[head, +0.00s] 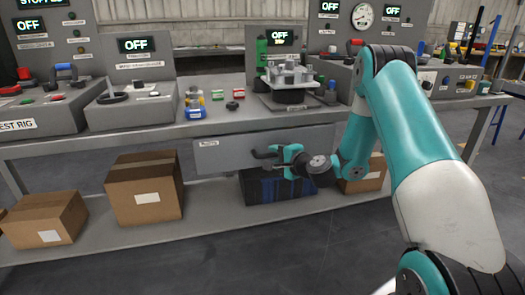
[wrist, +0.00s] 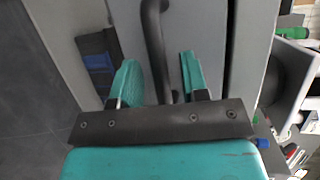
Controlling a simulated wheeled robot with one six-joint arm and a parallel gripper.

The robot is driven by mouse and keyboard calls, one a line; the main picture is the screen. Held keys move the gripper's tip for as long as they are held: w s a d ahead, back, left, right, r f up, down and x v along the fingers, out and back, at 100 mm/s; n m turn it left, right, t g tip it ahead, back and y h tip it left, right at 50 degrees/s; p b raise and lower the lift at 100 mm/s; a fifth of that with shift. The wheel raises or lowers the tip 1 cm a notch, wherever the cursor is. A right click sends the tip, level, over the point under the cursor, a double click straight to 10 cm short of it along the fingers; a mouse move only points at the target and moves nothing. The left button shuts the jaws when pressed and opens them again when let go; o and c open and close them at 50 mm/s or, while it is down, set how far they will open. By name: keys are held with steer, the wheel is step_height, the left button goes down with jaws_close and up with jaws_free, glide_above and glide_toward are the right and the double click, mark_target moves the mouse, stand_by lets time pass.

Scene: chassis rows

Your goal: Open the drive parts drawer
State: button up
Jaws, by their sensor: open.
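A wide grey drawer (head: 225,155) hangs under the bench top, with a small white label too small to read. Its front looks level with the bench, so it appears closed. A dark bar handle (head: 262,154) stands out from the drawer front, partly covered by my gripper (head: 284,157). In the wrist view the curved handle (wrist: 152,30) runs down between the two teal fingers of my gripper (wrist: 159,68). The fingers are apart, with visible gaps beside the bar. Whether either finger touches it is hard to tell.
Cardboard boxes (head: 145,190) and a dark blue crate (head: 272,187) sit on the lower shelf. The bench top (head: 130,134) carries control panels, a metal fixture (head: 290,75) and small coloured parts. The floor (head: 225,262) in front is clear.

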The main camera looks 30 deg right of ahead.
steer(key=shift+w+f, duration=0.15)
steer(key=shift+w, duration=0.5)
jaws_close()
steer(key=shift+s+a, duration=0.1)
steer(key=shift+s, duration=0.05)
